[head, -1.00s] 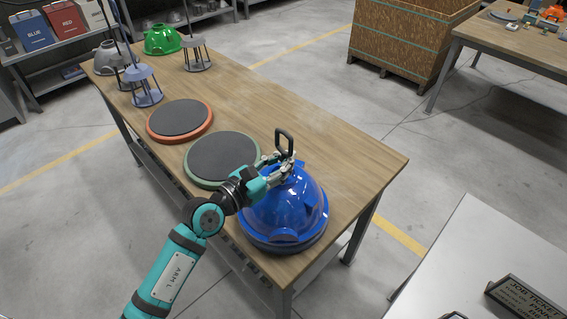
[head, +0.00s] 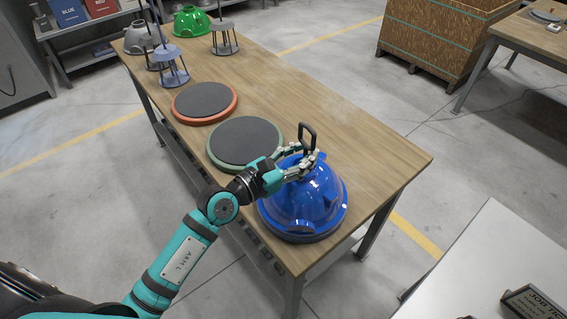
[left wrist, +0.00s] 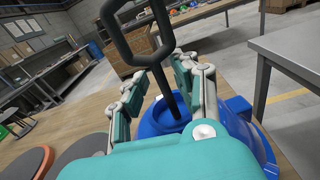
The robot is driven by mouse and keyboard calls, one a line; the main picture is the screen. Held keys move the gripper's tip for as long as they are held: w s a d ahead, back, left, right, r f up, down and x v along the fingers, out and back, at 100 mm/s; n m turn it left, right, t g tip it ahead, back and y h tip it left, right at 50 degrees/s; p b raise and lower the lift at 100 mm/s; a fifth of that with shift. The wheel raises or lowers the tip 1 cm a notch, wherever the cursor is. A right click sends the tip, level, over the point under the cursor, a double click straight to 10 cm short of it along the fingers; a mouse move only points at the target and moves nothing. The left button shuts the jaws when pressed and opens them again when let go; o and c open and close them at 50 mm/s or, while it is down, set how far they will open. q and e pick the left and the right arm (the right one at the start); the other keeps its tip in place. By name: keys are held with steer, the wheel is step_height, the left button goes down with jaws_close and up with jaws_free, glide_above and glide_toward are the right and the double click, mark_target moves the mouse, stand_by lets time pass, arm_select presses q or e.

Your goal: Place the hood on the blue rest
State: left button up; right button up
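The blue hood (head: 318,195) is a shiny dome with a wide flange, standing upright on a dark round base (head: 308,237) at the near end of the wooden table. A black loop handle (head: 307,136) rises from its top; it also shows in the left wrist view (left wrist: 120,45). My left gripper (head: 305,162) is at the handle's stem. In the left wrist view its fingers (left wrist: 168,85) stand on both sides of the stem, with visible gaps. A blue rest is not clearly visible; the hood hides most of the base below it. My right gripper is out of view.
A green-rimmed round pad (head: 244,142) and an orange-rimmed pad (head: 204,102) lie bare on the table. Farther back are a green hood (head: 191,22), a grey hood (head: 138,38) and wire-legged stands (head: 172,66). The table's right side is clear.

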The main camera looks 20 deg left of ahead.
arm_select(q)
steer(key=b+v, duration=0.2)
steer(key=v, duration=0.9)
steer(key=shift+r, duration=0.15)
